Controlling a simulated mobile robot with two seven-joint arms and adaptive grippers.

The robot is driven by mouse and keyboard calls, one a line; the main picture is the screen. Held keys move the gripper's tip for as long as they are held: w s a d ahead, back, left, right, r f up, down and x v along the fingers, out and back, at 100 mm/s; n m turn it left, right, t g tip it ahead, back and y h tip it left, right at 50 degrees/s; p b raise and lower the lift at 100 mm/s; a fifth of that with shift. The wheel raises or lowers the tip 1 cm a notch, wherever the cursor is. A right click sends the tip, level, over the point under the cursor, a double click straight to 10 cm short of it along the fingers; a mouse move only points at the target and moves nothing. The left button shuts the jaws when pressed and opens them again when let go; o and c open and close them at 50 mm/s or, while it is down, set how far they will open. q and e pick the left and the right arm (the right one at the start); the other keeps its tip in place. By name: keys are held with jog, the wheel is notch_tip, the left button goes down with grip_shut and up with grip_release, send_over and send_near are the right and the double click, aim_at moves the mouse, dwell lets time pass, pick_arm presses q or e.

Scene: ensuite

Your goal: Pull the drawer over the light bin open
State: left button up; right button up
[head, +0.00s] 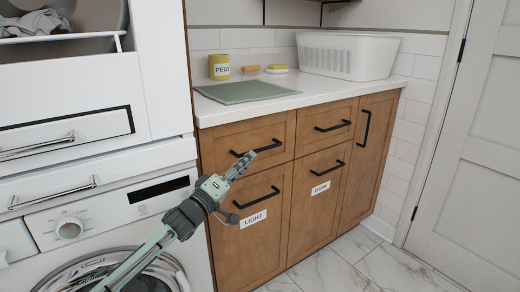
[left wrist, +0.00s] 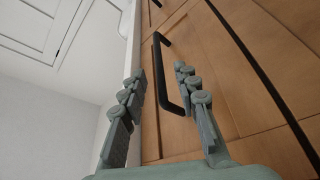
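The wooden drawer (head: 222,144) over the bin front labelled LIGHT (head: 272,232) is shut, flush with the cabinet. Its black bar handle (head: 272,147) is partly covered by my left gripper (head: 245,160) in the head view. In the left wrist view, my left gripper (left wrist: 160,82) is open, with one finger on each side of a black handle (left wrist: 158,70). The handle lies in the gap between the fingers, and no finger clearly touches it. How deep the fingers reach around it I cannot tell. My right gripper is out of view.
A second drawer (head: 312,140) and the DARK bin front (head: 305,205) adjoin on the right. The white counter (head: 290,101) above holds a green mat (head: 240,92), yellow tin (head: 219,67) and white basket (head: 346,57). A washer (head: 120,225) stands left. Floor ahead is clear.

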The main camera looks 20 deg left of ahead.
aim_at(261, 151)
pick_arm(q)
jog(key=x, duration=0.7)
jog(key=shift+d+r, duration=0.1)
jog(key=shift+c, duration=0.4)
grip_shut()
